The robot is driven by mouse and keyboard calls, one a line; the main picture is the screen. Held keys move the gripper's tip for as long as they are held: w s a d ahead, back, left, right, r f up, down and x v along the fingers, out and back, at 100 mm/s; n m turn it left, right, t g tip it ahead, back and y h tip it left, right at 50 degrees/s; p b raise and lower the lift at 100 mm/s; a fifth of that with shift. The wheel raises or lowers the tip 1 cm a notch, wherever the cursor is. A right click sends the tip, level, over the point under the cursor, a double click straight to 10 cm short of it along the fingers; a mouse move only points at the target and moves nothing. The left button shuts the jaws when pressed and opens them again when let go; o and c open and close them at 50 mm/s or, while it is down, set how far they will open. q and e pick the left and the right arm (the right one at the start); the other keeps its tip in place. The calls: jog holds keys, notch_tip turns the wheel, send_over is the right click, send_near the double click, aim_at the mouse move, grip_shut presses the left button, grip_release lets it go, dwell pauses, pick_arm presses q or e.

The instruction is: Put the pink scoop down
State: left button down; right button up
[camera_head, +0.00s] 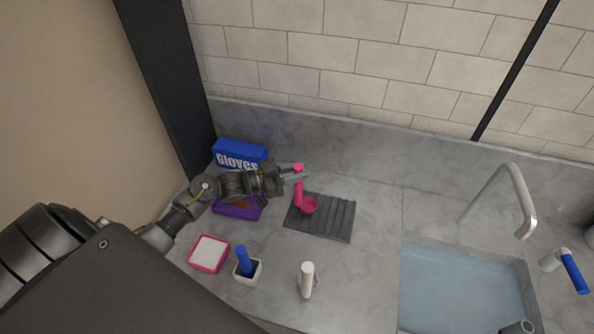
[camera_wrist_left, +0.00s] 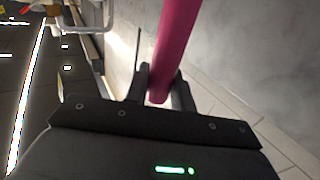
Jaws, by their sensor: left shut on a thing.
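The pink scoop (camera_head: 309,205) has its round cup end over the dark ribbed mat (camera_head: 336,222) on the counter. Its handle rises to my left gripper (camera_head: 298,176), which is shut on it near the upper end. In the left wrist view the pink handle (camera_wrist_left: 176,40) runs between the two fingers of the left gripper (camera_wrist_left: 160,88). I cannot tell whether the cup touches the mat. My right gripper is not in view.
A blue gloves box (camera_head: 240,152) and a purple container (camera_head: 237,208) are by the left arm. A pink-rimmed white box (camera_head: 209,254), a white cup (camera_head: 257,272) with a blue item and a white bottle (camera_head: 307,280) stand in front. A sink (camera_head: 460,285) is at right.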

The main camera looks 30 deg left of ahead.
pick_arm(q)
jog(key=shift+f, duration=0.1)
jog(key=c, duration=1.6)
grip_release()
jog(key=shift+f, duration=0.1)
jog(key=o, duration=0.4)
jog(key=shift+r, duration=0.35)
jog(key=b+v, duration=0.3)
jog(key=v, duration=0.9)
jog(key=shift+f, duration=0.15)
